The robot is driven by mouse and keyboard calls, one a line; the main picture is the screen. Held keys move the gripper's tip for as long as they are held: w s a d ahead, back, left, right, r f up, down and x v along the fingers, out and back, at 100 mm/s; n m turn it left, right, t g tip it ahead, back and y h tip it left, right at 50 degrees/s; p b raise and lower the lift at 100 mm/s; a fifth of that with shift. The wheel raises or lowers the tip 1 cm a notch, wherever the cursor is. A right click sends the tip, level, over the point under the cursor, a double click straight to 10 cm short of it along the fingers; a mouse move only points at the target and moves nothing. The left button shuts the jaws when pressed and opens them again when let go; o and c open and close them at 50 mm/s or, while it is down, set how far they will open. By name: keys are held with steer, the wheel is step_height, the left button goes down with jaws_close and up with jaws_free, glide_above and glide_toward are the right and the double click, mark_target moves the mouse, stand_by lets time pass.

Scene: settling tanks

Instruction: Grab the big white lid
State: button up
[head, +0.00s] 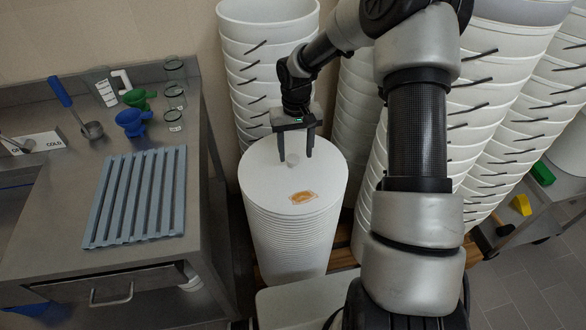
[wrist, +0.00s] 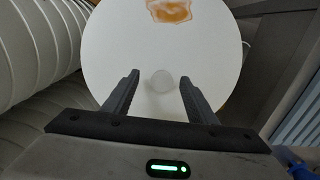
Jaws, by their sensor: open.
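The big white lid (head: 265,190) is round and flat, on top of a tall stack of similar white lids. It has a small pale round knob (head: 292,159) and an orange-brown patch (head: 303,197) on its top. In the wrist view the lid (wrist: 215,50) fills the middle, with the knob (wrist: 161,81) between the fingers and the patch (wrist: 170,10) at the top edge. My gripper (head: 293,155) points down over the back part of the lid. Its fingers are open on either side of the knob, apart from it; in the wrist view my gripper (wrist: 158,80) is empty.
Stacked white buckets (head: 265,45) stand close behind, and more stacks (head: 500,90) stand to the right. A steel counter (head: 60,215) at left holds a blue ribbed rack (head: 138,197), funnels (head: 133,122), a ladle (head: 92,130) and glass beakers (head: 174,97).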

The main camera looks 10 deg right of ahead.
mark_target(293, 158)
steer(key=f, duration=0.3)
steer(key=w+f, duration=0.1)
steer(key=f, duration=0.1)
steer(key=shift+w+a+p, duration=0.1)
steer(key=shift+a+p, duration=0.15)
steer(key=shift+p, duration=0.05)
steer(key=c, duration=1.3)
